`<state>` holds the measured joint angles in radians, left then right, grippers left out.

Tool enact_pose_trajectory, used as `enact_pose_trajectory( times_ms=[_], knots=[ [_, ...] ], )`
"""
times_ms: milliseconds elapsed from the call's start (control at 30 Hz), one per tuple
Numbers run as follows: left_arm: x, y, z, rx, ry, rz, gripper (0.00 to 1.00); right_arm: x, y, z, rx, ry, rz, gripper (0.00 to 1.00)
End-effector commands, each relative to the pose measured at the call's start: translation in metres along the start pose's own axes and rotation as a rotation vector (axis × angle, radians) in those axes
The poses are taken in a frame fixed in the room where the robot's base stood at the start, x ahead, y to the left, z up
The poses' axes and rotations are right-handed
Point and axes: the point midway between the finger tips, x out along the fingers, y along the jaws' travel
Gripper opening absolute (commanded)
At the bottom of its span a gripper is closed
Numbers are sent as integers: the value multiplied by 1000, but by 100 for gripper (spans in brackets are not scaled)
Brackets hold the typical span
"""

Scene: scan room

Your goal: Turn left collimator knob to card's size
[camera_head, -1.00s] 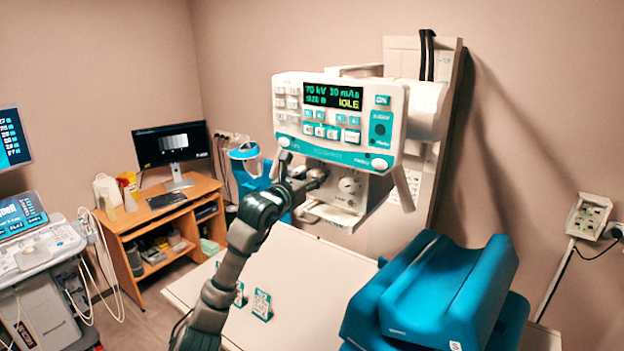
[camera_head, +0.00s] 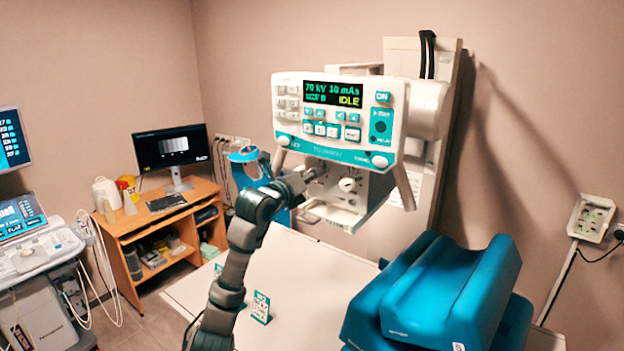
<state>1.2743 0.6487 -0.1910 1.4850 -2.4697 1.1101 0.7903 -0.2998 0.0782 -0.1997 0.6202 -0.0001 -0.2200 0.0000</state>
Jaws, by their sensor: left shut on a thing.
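The white and teal X-ray unit (camera_head: 340,155) hangs above the table, with the collimator box (camera_head: 368,200) below its panel. Its display (camera_head: 335,94) reads 70 kV, 10 mAs and IDLE; the character after SIZE is too small to tell. My left gripper (camera_head: 314,173) is shut at the left of the collimator's front, on the left knob, which it mostly hides. The right knob (camera_head: 348,184) is in plain view beside it. A small printed card (camera_head: 261,307) stands on the table, and another (camera_head: 218,269) is partly behind my arm. Their print is unreadable. My right gripper is out of view.
Blue cushions (camera_head: 440,295) take up the right of the white table (camera_head: 310,275). A wooden desk (camera_head: 160,225) with a monitor (camera_head: 172,146) stands at the back left, and an ultrasound cart (camera_head: 40,270) at the far left. The table's middle is clear.

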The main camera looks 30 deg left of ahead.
Motion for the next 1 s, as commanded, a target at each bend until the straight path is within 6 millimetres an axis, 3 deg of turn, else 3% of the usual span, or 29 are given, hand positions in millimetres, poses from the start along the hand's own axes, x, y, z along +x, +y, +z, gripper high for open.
enact_pose_trajectory(
  times_ms=[333, 900, 933, 1000],
  knots=[
    [2, 4, -3, -155, 13, 8, 3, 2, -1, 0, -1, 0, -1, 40],
    [1, 4, -3, -186, 14, 8, 3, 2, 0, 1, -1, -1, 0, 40],
    [1, 4, -3, -186, 14, 8, 40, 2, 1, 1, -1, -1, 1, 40],
    [1, 3, -3, -186, 14, 7, 57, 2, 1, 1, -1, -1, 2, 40]
  ],
)
